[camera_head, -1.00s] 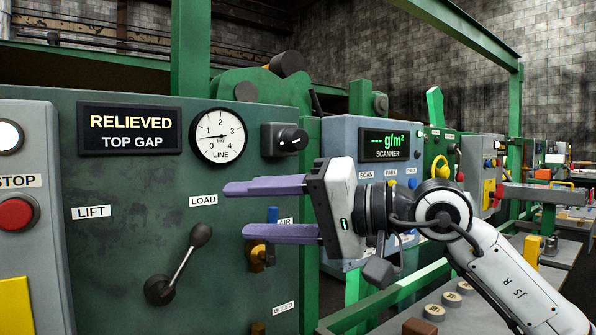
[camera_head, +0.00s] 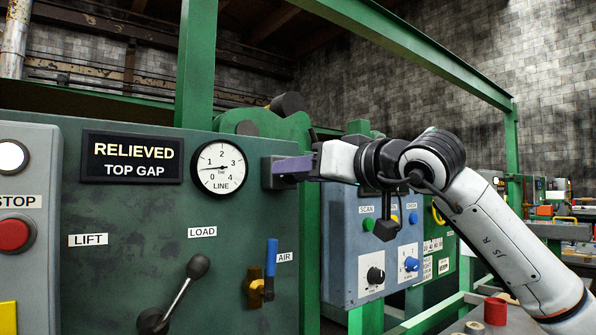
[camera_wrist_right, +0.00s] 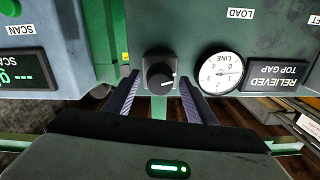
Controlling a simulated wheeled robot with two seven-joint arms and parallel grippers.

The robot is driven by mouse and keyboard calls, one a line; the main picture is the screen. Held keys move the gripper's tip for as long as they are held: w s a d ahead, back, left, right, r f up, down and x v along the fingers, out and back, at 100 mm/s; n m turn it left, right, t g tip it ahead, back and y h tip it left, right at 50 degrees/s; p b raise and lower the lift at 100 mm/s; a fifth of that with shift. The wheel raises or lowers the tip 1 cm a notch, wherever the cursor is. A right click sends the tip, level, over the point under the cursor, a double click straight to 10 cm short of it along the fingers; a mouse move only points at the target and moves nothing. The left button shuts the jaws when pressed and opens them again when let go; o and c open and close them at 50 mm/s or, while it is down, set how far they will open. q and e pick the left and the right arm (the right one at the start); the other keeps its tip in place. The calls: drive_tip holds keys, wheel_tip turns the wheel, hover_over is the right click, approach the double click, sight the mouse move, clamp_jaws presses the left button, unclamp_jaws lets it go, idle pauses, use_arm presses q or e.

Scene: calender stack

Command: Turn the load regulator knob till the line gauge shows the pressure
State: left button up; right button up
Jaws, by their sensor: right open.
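The line gauge (camera_head: 219,167) is a round white dial on the green panel. Its needle points left, between 0 and 1. The black knob on a dark square plate (camera_head: 267,172) is right of the gauge. My right gripper (camera_wrist_right: 159,80) is open, one finger on each side of the knob, with visible gaps between. My left gripper is not in view.
A display (camera_head: 132,158) reads RELIEVED TOP GAP. Below the gauge are a black-knobbed lever (camera_head: 184,290) and a blue-handled air valve (camera_head: 270,262). A red stop button (camera_head: 15,234) is at left. A blue-grey scanner box (camera_head: 378,255) stands to the right, under my right arm.

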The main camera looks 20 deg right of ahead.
drive_tip(key=shift+w+a, duration=0.25)
drive_tip(key=shift+w, duration=0.45)
drive_tip(key=c, duration=0.9)
drive_tip(key=shift+c, duration=0.7)
